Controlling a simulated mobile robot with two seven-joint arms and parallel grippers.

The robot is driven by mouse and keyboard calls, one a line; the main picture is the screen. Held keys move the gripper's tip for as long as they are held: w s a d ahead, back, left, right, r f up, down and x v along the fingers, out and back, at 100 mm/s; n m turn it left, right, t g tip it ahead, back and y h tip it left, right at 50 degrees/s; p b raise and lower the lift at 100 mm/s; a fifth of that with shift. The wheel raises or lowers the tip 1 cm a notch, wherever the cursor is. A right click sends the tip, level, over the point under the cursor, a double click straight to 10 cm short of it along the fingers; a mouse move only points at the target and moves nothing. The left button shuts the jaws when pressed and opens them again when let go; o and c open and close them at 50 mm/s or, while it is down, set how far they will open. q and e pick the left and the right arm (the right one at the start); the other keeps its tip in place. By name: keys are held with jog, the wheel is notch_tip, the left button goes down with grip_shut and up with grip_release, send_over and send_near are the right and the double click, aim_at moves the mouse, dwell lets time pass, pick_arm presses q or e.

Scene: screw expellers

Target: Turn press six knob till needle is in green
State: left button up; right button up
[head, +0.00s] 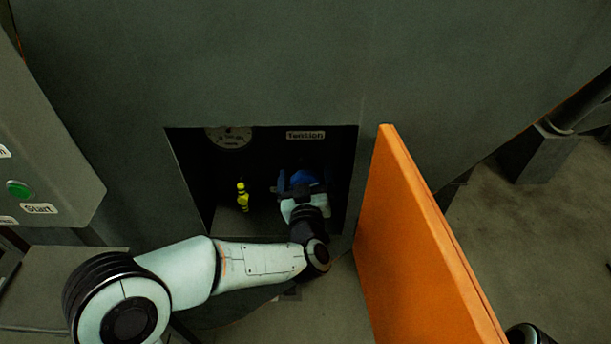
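A round gauge (230,137) shows at the upper left inside a dark recess in the grey machine. Its top is cut off by the recess edge, and its needle is too small to read. A label reading "Tension" (305,135) is at the upper right of the recess. Below the label is a blue knob (304,179). My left gripper (299,184) reaches into the recess at the knob, with its dark fingers around or beside it. I cannot tell whether they grip it. My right gripper is not in view.
An orange door (425,245) stands open at the right of the recess. A small yellow fitting (243,196) stands inside, left of my gripper. A grey control box with a green Start button (19,188) is at the left. Open floor (540,250) lies at the right.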

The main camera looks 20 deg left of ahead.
pick_arm(q)
jog(key=c, duration=0.9)
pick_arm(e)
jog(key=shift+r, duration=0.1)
pick_arm(q)
jog(key=shift+r+m+p, duration=0.15)
jog(key=shift+m+p, duration=0.85)
jog(key=shift+m, duration=0.1)
jog(key=m+p, duration=0.2)
jog(key=m, duration=0.1)
jog(key=shift+d, duration=0.1)
jog(key=shift+m+p, duration=1.15)
jog(key=shift+m, duration=0.65)
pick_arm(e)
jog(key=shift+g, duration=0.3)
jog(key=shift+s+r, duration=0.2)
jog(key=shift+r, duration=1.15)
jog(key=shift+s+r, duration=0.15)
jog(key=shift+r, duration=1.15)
